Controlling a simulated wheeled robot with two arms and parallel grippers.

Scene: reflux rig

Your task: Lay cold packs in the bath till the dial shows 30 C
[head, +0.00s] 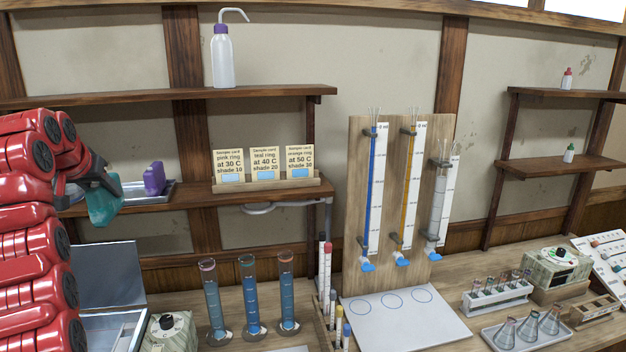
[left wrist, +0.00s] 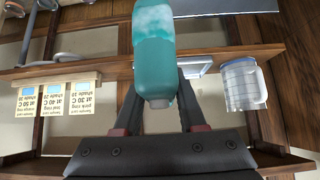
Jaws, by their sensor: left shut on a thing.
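In the left wrist view the pack (left wrist: 154,60) hangs between the dark fingers (left wrist: 158,92), with a frosty pale patch. A purple pack (head: 153,178) stands on a metal tray (head: 132,188) on that shelf. A metal box with a raised lid (head: 105,272), apparently the bath, is at lower left, partly hidden by my red arm. A speckled box with a black dial knob (head: 167,322) stands beside it; its reading is illegible. My right gripper is not in view.
Sample cards (head: 265,164) stand on the shelf right of the tray; the pink ring card reads 30 C. Several tall blue cylinders (head: 250,295) stand on the bench right of the dial box. A clear jug (left wrist: 241,88) shows in the left wrist view.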

